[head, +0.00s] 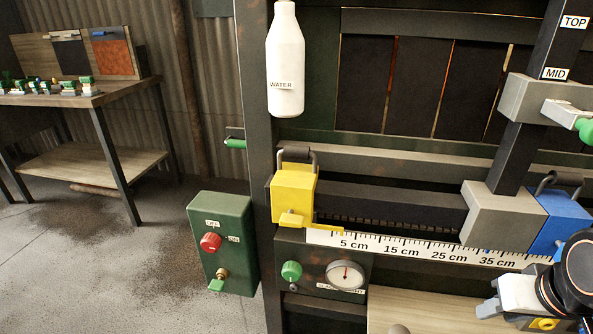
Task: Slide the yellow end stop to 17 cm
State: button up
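The yellow end stop (293,194) sits on the dark rail at its left end, with a dark loop handle on top. The scale is also marked 15, 25 and 35 cm. My gripper (489,297) is at the lower right, in front of the scale's right end and well apart from the end stop. Its finger opening is too small and angled to read.
A grey block (500,215) and a blue block (556,220) stand at the rail's right end. The rail between yellow and grey is clear. A white water bottle (285,65) hangs above the end stop.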

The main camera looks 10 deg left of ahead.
aim_at(293, 187)
jog(key=j, duration=1.3)
